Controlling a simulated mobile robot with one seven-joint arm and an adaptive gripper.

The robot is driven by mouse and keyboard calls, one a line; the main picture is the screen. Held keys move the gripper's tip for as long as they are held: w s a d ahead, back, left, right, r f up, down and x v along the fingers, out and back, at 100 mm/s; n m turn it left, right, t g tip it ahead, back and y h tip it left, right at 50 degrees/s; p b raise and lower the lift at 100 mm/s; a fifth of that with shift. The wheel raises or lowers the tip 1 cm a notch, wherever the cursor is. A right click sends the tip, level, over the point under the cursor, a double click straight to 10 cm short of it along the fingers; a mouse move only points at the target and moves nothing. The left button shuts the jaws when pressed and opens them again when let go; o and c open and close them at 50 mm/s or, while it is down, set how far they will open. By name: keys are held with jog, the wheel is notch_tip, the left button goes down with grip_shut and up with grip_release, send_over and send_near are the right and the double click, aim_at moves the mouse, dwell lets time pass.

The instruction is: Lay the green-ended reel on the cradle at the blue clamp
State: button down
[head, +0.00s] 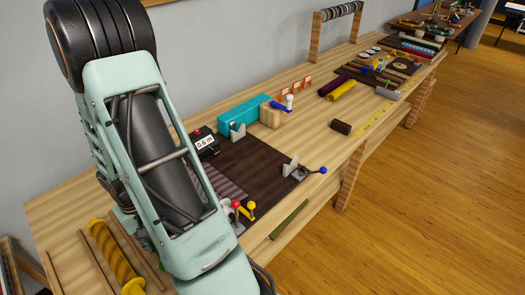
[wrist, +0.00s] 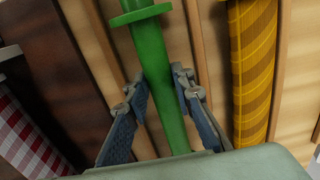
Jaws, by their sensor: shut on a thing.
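The green-ended reel (wrist: 150,50) shows in the wrist view as a green shaft with a wide green flange near the top. My gripper (wrist: 155,95) has one finger on each side of the shaft and is shut on it. The reel's lower end is hidden behind my gripper's body. In the head view my arm hides the gripper and this reel. Two grey V-shaped cradle supports (head: 290,168) stand on a dark mat, one at the back and one at the front right. A clamp with a blue knob (head: 323,170) sits beside the front right support.
A yellow wound reel (head: 115,255) lies between wooden strips at the front left, right of the green one in the wrist view. Red and yellow knobbed levers (head: 243,207) stand by the mat's front edge. A teal block (head: 243,114) stands behind the mat. The mat's middle (head: 250,160) is clear.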

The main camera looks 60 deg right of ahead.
jog(key=shift+r+p, duration=3)
jog(key=shift+r, duration=1)
